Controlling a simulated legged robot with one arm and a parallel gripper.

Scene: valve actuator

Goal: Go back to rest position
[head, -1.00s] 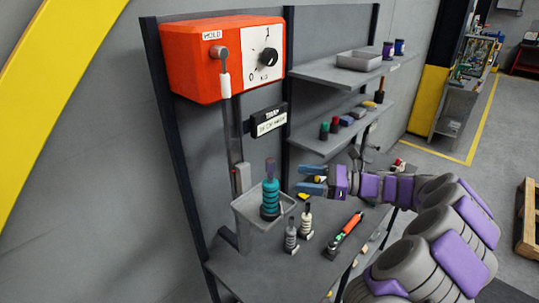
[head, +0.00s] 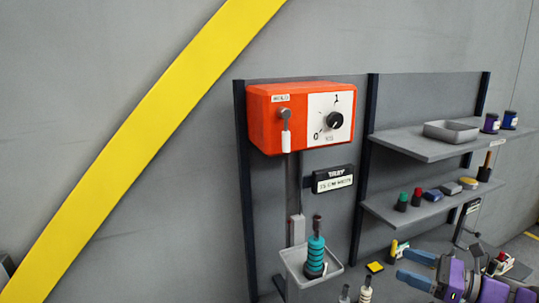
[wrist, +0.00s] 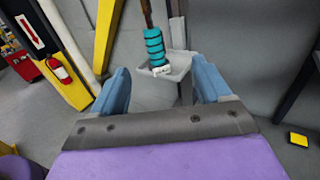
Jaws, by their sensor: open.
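My gripper (head: 418,269) is at the lower right of the head view, with its two blue fingers apart and nothing between them. In the wrist view the blue fingers (wrist: 165,90) also stand apart and empty. Beyond them is the tray (wrist: 178,72) with a teal ringed object (wrist: 155,47) standing in it. In the head view the teal object (head: 315,255) stands upright in the grey tray (head: 293,272), to the left of my gripper and apart from it.
An orange box (head: 262,125) with a lever and dial (head: 335,120) hangs above the tray. Shelves (head: 420,146) with a grey bin (head: 452,131) and small items are at right. A yellow block (head: 375,267) lies near my gripper. A fire extinguisher (wrist: 58,69) shows in the wrist view.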

